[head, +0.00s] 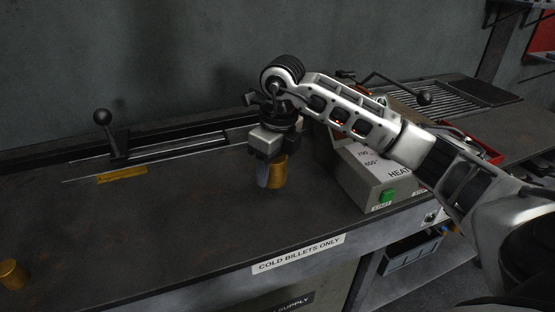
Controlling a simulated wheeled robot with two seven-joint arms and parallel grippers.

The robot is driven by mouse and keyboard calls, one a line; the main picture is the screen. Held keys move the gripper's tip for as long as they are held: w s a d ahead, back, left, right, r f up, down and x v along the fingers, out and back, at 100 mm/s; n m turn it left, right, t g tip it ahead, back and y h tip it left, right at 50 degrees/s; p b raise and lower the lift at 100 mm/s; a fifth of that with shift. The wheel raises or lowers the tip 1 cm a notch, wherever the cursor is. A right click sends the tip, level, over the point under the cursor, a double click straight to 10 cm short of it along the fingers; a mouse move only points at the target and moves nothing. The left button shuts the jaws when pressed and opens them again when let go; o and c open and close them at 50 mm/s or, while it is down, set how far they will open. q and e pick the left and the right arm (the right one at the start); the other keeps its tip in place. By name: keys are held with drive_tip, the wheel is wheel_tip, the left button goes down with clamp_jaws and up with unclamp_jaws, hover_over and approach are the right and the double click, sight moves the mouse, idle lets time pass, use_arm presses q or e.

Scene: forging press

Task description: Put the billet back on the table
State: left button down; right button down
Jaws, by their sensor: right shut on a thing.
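A brass-coloured cylindrical billet (279,173) is between the fingers of my right gripper (270,176), which points down and is shut on it. The billet is upright, low over the dark table (180,225); I cannot tell whether its base touches the surface. The gripper's fingers hide part of it. A second brass billet (12,275) stands on the table at the lower left edge of the view. My left gripper is not in view.
A heater box (382,180) with a green button stands right of the gripper, under my right arm. A lever (108,130) on a slide rail rises at the back left. A "COLD BILLETS ONLY" label (298,253) marks the table's front edge. The middle left of the table is clear.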

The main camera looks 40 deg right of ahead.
sight(272, 180)
drive_tip(key=shift+w+d+f, duration=0.1)
drive_tip(key=shift+w+f, duration=0.35)
wheel_tip(272, 180, down, 2)
drive_tip(key=shift+f+p, duration=0.1)
drive_tip(key=shift+p, duration=0.3)
drive_tip(key=shift+f, duration=0.3)
drive_tip(key=shift+f, duration=0.15)
drive_tip(key=c, duration=0.7)
unclamp_jaws()
drive_tip(key=shift+s+f, duration=0.1)
drive_tip(key=shift+f, duration=0.05)
drive_tip(key=shift+o, duration=0.2)
